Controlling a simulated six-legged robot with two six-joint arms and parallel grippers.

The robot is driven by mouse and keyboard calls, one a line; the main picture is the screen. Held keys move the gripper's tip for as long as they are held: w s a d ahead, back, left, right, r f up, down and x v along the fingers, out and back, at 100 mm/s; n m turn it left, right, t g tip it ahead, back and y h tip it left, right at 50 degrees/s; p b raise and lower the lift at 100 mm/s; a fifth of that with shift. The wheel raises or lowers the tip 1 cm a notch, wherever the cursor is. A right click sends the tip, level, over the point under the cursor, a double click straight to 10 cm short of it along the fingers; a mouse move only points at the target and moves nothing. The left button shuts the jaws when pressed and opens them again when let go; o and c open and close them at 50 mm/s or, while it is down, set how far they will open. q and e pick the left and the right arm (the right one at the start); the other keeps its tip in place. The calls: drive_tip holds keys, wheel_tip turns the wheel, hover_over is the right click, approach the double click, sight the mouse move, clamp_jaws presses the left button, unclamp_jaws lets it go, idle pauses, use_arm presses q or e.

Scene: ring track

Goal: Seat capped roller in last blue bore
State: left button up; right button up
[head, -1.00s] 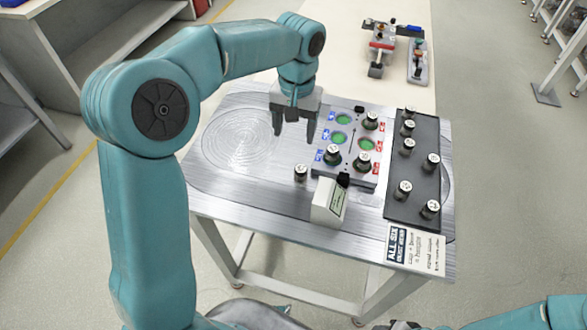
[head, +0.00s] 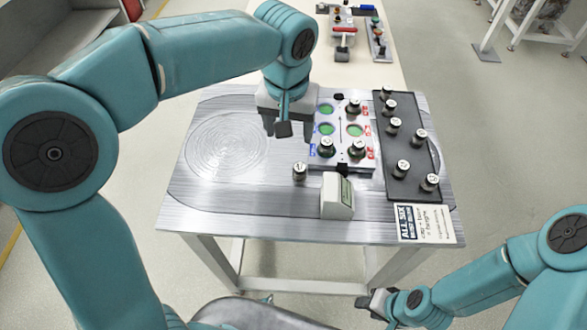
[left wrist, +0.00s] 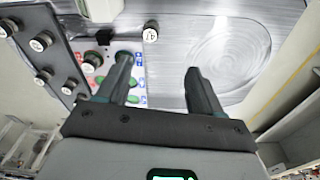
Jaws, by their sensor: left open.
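A loose capped roller (head: 299,170) stands upright on the metal table, just left of the bore plate's front corner. The bore plate (head: 341,121) has blue marks on its left side and red on its right. On the blue side, the far bore (head: 326,108) and middle bore (head: 326,129) show bare green; the near one holds a roller (head: 326,147). My left gripper (head: 287,122) is open and empty, above the table left of the plate. In the left wrist view, the loose roller (left wrist: 150,32) lies beyond the fingertips. My right gripper (head: 375,303) is low, off the table's front edge; its jaws are unclear.
The red side holds two rollers and one bare green bore (head: 354,130). A black tray (head: 410,180) with several rollers lies at right. A white box (head: 337,195) stands in front of the plate, near a sign (head: 422,223). The table's left half is clear.

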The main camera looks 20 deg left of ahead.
use_arm(q)
approach(300, 167)
drive_tip(key=f, duration=0.5)
drive_tip(key=shift+w+a+f, duration=0.15)
drive_tip(key=shift+a+f, duration=0.1)
drive_tip(key=shift+f, duration=0.15)
drive_tip(key=f, duration=0.4)
drive_tip(key=shift+w+d+f, duration=0.1)
drive_tip(key=shift+w+f, duration=0.25)
drive_tip(key=shift+w, duration=0.05)
clamp_jaws()
drive_tip(key=shift+r, duration=0.1)
